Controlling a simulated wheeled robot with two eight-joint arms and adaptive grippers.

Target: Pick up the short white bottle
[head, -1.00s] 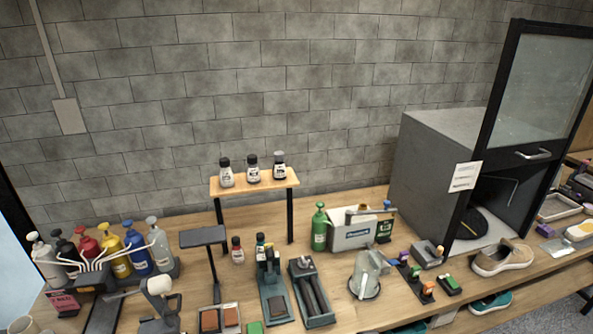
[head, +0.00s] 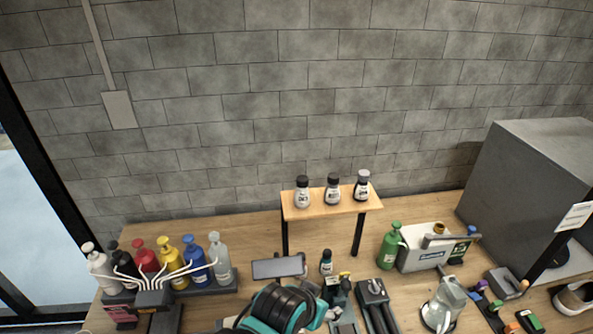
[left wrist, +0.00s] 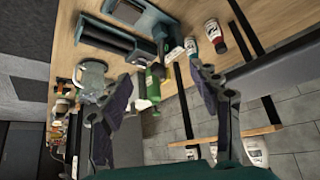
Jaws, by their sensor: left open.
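I cannot tell which bottle the task means. My left gripper (left wrist: 160,105) is open and empty, with the green bottle (left wrist: 152,86) seen between its fingers. In the head view my left arm enters at the bottom, its fingertips unclear. My right gripper is not in view.
A rack of coloured pump bottles (head: 190,288) stands at the left. The green bottle (head: 390,247), a white box (head: 424,256) and a clear jug (head: 443,305) stand to the right. A grey cabinet (head: 525,185) is farther right.

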